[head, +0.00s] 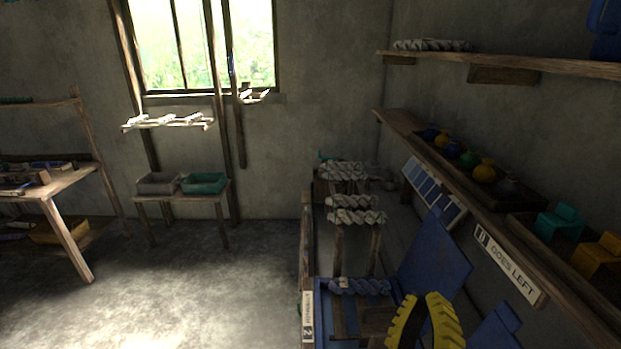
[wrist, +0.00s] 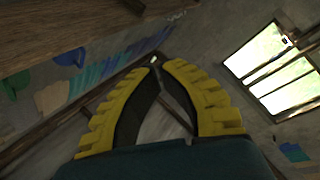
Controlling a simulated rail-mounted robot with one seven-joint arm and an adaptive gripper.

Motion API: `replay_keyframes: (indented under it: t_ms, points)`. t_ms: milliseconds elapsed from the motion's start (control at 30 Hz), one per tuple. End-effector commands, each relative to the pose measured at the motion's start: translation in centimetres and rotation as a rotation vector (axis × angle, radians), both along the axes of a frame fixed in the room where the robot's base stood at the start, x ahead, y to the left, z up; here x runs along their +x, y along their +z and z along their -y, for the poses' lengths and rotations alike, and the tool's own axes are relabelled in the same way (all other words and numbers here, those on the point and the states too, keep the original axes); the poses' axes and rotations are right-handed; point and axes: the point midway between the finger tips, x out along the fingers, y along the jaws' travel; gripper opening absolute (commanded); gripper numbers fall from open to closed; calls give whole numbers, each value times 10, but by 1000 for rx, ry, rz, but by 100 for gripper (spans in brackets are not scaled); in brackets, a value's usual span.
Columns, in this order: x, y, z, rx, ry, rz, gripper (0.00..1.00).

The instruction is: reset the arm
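My gripper (head: 420,296) is low in the head view, right of centre, its yellow ridged fingers pointing up in front of blue panels. In the wrist view, my gripper (wrist: 161,70) has its two curved fingers leaning together, with their tips meeting or almost meeting. A narrow wedge of space shows between the black inner pads lower down. I see nothing held between the fingers. Most of my arm is out of the head view.
A blue panel (head: 435,252) stands close beside my gripper. Yarn skeins (head: 357,216) sit on wooden stands behind it. A wall shelf (head: 403,124) with small coloured pots runs along the right. A small table (head: 182,197) holds two bins. Floor at left is clear.

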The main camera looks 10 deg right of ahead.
Motion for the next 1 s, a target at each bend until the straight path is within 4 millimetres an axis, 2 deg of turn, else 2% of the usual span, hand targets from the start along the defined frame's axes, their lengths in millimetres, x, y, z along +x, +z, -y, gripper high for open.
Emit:
replay_keyframes:
  t_ms: [33, 133, 233, 267, 333, 367, 400, 567, 667, 900, 1000]
  points:
    - [-3, 35, -23, 112, 128, 124, 0]
    - [-11, 76, -62, 327, 383, 280, 0]
    - [-23, 99, -95, 501, 611, 352, 0]
    - [-26, 102, -104, 552, 674, 356, 0]
    - [-26, 93, -128, 692, 810, 314, 0]
    - [-22, 104, -129, 736, 812, 305, 0]
    - [-22, 127, -127, 726, 805, 310, 0]
    - [-22, 182, -126, 726, 802, 310, 0]
    - [-22, 222, -126, 727, 801, 310, 0]
    - [-22, 326, -125, 732, 801, 313, 0]
    - [-22, 356, -125, 734, 801, 313, 0]
